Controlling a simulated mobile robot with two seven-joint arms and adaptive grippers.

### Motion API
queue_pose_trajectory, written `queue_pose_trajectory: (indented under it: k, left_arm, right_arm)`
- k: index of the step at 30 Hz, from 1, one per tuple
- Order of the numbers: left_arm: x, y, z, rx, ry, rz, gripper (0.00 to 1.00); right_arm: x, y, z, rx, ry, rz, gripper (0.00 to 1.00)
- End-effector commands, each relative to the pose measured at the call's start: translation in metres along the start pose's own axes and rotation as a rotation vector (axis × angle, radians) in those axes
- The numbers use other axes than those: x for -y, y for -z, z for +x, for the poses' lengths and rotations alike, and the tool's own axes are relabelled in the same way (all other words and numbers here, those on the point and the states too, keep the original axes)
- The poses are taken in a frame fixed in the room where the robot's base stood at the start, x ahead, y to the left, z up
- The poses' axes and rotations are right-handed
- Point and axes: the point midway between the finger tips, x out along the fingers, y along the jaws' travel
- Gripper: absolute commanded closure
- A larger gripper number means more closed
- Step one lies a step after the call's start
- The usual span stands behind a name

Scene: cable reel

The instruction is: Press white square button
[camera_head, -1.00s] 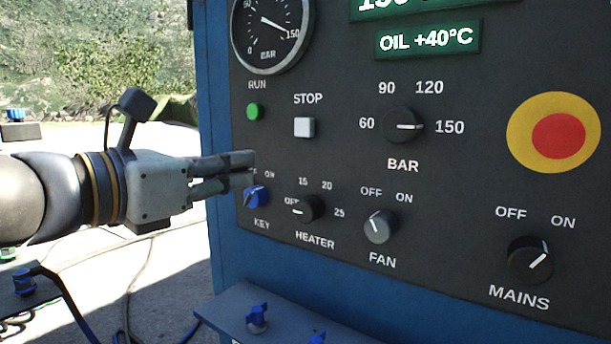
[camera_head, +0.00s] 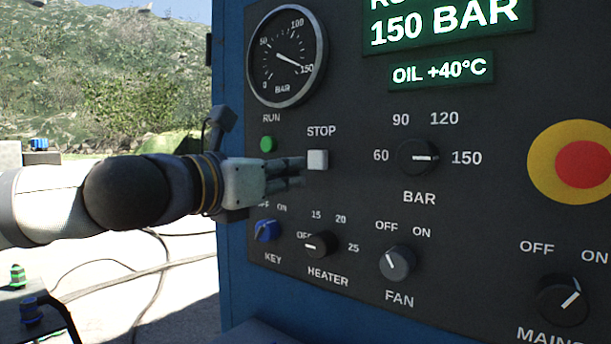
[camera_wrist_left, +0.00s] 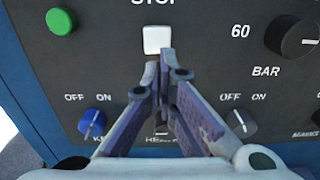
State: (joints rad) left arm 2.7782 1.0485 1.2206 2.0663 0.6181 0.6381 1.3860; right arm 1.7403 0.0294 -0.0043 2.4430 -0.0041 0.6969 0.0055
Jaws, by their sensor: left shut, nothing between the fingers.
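The white square button (camera_head: 318,160) sits under the STOP label on the dark control panel (camera_head: 350,210). It also shows in the left wrist view (camera_wrist_left: 157,40), just beyond the fingertips. My left gripper (camera_head: 302,171) is shut and empty, its fingertips at the left side of the button in the head view. In the left wrist view its fingertips (camera_wrist_left: 160,66) meet just below the button. I cannot tell whether they touch it. My right gripper is in neither view.
The green RUN button (camera_head: 267,144) is left of STOP. Below are the blue KEY switch (camera_head: 267,230), HEATER knob (camera_head: 319,245) and FAN knob (camera_head: 397,263). The BAR knob (camera_head: 417,157) and a red emergency button (camera_head: 584,164) are to the right. A pressure gauge (camera_head: 286,58) is above.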

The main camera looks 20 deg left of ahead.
Motion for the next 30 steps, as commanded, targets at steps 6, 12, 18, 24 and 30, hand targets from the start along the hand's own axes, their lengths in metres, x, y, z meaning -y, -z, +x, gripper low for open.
queue_pose_trajectory:
  k: [6,12,18,24,30]
  left_arm:
    - [0.0,0.0,0.031,0.0,0.001,0.0,1.0]
    - [0.0,-0.001,0.038,0.001,0.001,0.0,1.0]
    - [0.0,-0.001,0.038,0.001,0.0,0.0,1.0]
    - [0.0,0.001,0.053,-0.002,0.0,0.001,1.0]
    - [0.0,-0.001,0.059,0.001,-0.001,0.001,1.0]
  right_arm:
    - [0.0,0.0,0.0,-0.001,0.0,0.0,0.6]
    - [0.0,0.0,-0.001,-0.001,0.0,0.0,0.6]
    - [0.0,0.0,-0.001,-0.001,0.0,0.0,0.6]
    - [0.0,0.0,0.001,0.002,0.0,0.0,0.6]
    - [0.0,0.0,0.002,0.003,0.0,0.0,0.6]
